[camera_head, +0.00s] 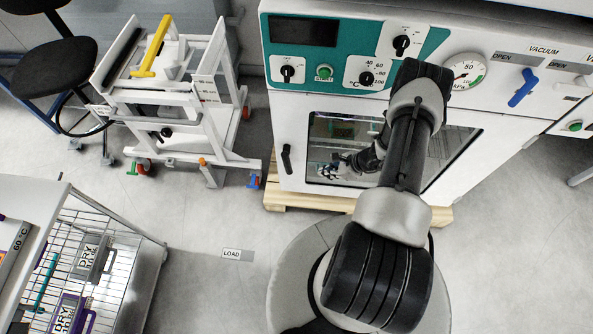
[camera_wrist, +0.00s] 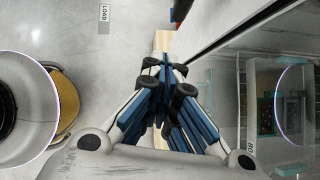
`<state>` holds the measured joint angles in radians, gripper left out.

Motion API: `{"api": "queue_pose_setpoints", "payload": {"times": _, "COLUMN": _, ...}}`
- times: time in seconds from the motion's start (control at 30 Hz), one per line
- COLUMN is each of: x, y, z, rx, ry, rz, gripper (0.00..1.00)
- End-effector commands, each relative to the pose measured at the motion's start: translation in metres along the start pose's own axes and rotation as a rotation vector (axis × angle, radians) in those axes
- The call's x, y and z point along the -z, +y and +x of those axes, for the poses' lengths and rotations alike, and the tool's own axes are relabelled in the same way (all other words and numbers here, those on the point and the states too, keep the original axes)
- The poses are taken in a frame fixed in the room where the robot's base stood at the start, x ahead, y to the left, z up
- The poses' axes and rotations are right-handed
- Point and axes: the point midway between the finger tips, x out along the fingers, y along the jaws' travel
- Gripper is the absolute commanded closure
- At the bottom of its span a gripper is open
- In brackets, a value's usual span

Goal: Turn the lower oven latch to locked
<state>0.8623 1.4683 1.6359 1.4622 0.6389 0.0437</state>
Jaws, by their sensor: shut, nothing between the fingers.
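The oven (camera_head: 290,110) is a white cabinet with a teal control panel and a windowed door. A black latch handle (camera_head: 287,158) is at the left edge of the door, below the panel, standing roughly upright. I cannot read any locked or unlocked marking by it. My gripper (camera_head: 332,168) is in front of the door window, to the right of the latch and apart from it in the picture. In the wrist view my gripper (camera_wrist: 166,72) has its fingers together and empty, beside the dark glass. The latch cannot be made out in the wrist view.
A wooden pallet (camera_head: 310,202) lies under the oven. A white cart (camera_head: 190,95) with a yellow handle stands at the left.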

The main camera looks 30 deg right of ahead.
Motion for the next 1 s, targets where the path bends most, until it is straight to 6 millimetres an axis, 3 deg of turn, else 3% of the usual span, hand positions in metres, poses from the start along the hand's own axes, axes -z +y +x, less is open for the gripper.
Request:
{"api": "queue_pose_setpoints", "payload": {"times": 0.1, "x": -0.008, "y": -0.014, "z": -0.002, "rx": 0.048, "ry": -0.038, "rz": 0.036, "gripper": 1.00}}
{"api": "queue_pose_setpoints", "payload": {"times": 0.23, "x": -0.009, "y": -0.017, "z": 0.008, "rx": 0.056, "ry": -0.045, "rz": 0.041, "gripper": 1.00}}
{"api": "queue_pose_setpoints", "payload": {"times": 0.7, "x": -0.012, "y": -0.020, "z": 0.103, "rx": 0.052, "ry": -0.043, "rz": 0.040, "gripper": 1.00}}
{"api": "queue_pose_setpoints", "payload": {"times": 0.8, "x": -0.027, "y": -0.022, "z": 0.111, "rx": 0.053, "ry": -0.043, "rz": 0.037, "gripper": 1.00}}
{"api": "queue_pose_setpoints", "payload": {"times": 1.0, "x": -0.040, "y": -0.024, "z": 0.122, "rx": 0.054, "ry": -0.042, "rz": 0.041, "gripper": 1.00}}
